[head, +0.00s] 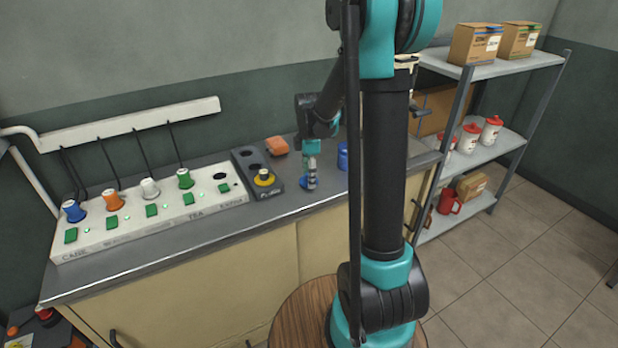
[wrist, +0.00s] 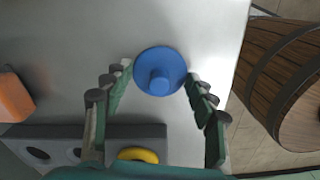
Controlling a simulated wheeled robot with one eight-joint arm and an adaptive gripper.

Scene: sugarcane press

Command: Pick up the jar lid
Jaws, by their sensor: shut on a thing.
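The blue jar lid (wrist: 160,71) is round with a raised knob and lies between the two fingertips in the wrist view. My gripper (wrist: 159,74) is shut on it, with a finger at each side of the rim. In the head view my gripper (head: 311,172) points down over the grey counter, and a bit of the blue lid (head: 304,183) shows at its tips. I cannot tell whether the lid still touches the counter. A blue jar (head: 342,156) stands to the right, partly hidden behind my arm.
A dark grey holder (head: 243,163) with round holes and a yellow ring (head: 264,178) stands left of my gripper. An orange block (head: 277,146) lies behind. A panel with colored plugs (head: 150,212) fills the counter's left. A wooden barrel (wrist: 285,75) stands off the counter's front edge.

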